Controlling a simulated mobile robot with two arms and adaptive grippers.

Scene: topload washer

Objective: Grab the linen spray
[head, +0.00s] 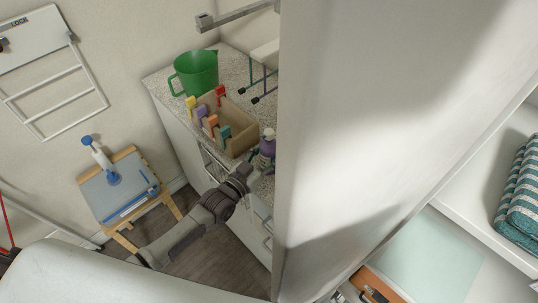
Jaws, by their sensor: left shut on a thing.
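The linen spray appears to be the purple bottle with a pale top (267,147), standing upright at the right end of the speckled counter, beside the white panel. My left gripper (256,162) reaches up from the lower left and is shut on this bottle. Its fingertips are small and partly hidden against the bottle, and the bottle's lower part is partly covered. I cannot tell whether the bottle touches the counter. My right gripper is not in view.
A tan box (238,137) with several coloured clips and a green jug (196,73) stand on the counter (232,65). A tall white panel (330,130) blocks the right side. Striped towels (520,195) lie on a shelf.

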